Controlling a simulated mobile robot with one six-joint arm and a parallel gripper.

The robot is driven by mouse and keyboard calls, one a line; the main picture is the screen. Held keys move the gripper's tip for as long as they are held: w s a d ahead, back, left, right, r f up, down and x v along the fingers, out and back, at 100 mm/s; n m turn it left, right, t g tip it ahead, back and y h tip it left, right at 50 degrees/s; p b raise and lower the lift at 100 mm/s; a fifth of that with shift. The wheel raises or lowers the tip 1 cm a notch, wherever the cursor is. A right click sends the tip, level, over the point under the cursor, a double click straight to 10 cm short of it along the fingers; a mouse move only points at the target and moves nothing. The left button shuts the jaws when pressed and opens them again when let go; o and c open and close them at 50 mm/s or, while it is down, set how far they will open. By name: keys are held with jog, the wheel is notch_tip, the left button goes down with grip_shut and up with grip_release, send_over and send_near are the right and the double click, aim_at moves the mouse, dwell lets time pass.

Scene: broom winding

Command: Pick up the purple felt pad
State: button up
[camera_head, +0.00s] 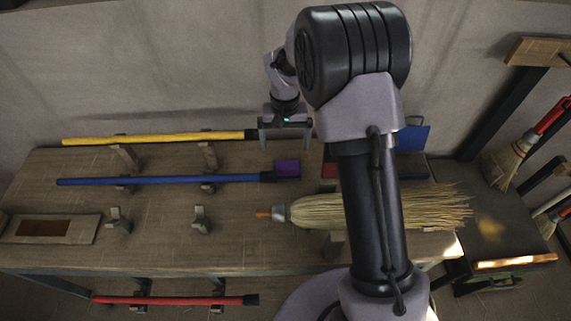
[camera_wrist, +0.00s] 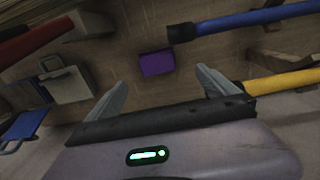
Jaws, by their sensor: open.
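The purple felt pad (camera_head: 287,168) lies on the wooden bench top, just right of the black end of the blue pole. In the wrist view the purple felt pad (camera_wrist: 157,62) shows as a small purple patch ahead of my gripper, between the lines of its two fingers. My gripper (camera_head: 285,146) is above the back part of the bench, a little behind the pad in the head view. Its fingers are apart and nothing is between them. My gripper (camera_wrist: 160,80) also shows open in the wrist view, not touching the pad.
A blue pole (camera_head: 160,180) and a yellow pole (camera_head: 160,138) rest on supports left of the pad. A straw broom head (camera_head: 315,211) lies in front of it. My arm hides part of the bench (camera_head: 160,250). A blue panel (camera_head: 412,138) stands at the back right.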

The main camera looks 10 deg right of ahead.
aim_at(287, 165)
notch_tip(287, 165, down, 8)
jog(key=shift+r+b, duration=0.25)
jog(key=shift+b, duration=0.75)
jog(key=f+b, duration=0.1)
jog(key=f, duration=0.2)
jog(key=d+f+b, duration=0.1)
jog(key=f, duration=0.1)
jog(key=shift+w+f+b, duration=0.1)
jog(key=shift+w+b, duration=0.15)
jog(key=shift+b, duration=0.05)
jog(key=shift+c, duration=1.3)
jog(key=c, duration=1.2)
notch_tip(287, 165, up, 10)
jog(key=p, duration=0.4)
jog(key=shift+c, duration=0.2)
jog(key=o, duration=0.8)
jog(key=c, duration=0.6)
